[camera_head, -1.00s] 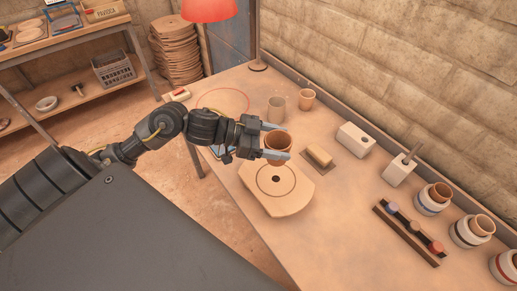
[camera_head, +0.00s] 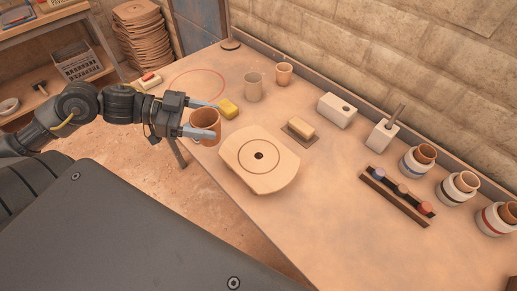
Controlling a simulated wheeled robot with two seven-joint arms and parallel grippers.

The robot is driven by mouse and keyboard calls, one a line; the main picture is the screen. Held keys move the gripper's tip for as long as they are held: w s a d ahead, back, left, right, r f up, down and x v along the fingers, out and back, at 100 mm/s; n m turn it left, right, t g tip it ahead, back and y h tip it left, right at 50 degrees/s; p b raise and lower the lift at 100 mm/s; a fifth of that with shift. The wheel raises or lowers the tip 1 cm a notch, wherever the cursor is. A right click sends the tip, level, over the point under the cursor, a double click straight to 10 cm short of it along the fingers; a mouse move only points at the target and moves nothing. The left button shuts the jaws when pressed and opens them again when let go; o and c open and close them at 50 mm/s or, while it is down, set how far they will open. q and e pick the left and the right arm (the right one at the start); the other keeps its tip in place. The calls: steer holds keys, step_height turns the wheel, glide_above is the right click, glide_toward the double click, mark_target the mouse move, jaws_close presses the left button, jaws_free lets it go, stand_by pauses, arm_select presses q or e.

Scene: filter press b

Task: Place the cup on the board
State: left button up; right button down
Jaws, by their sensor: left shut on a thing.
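A brown clay cup (camera_head: 205,127) is held upright between the fingers of my left gripper (camera_head: 203,118). The gripper is shut on it. The cup is to the left of the board (camera_head: 280,176), near the table's left edge, and appears apart from the board. Its exact height over the table is hard to tell. The board is a pale, flat, rounded slab with a ring line and a dark centre hole, and nothing stands on it. My right gripper is not in view.
Behind the board are a yellow sponge (camera_head: 229,108), a grey cup (camera_head: 254,87), another brown cup (camera_head: 284,74) and a block on a small mat (camera_head: 300,128). A dark rack (camera_head: 397,196) and banded pots (camera_head: 417,161) stand right. The front table is clear.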

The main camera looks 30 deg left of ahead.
arm_select(q)
steer(key=w+d+f, duration=0.3)
steer(key=f, duration=0.1)
steer(key=w+d+f+p, duration=0.1)
steer(key=w+d+f, duration=0.2)
steer(key=f, duration=0.1)
steer(key=w+d+f+p, duration=0.1)
steer(key=w+d+f, duration=0.2)
steer(key=f, duration=0.1)
steer(key=shift+w+d+f, duration=0.1)
steer(key=shift+d+f, duration=0.2)
steer(key=shift+f, duration=0.05)
steer(key=o, duration=1.1)
steer(key=shift+f, duration=0.1)
steer(key=shift+c, duration=0.2)
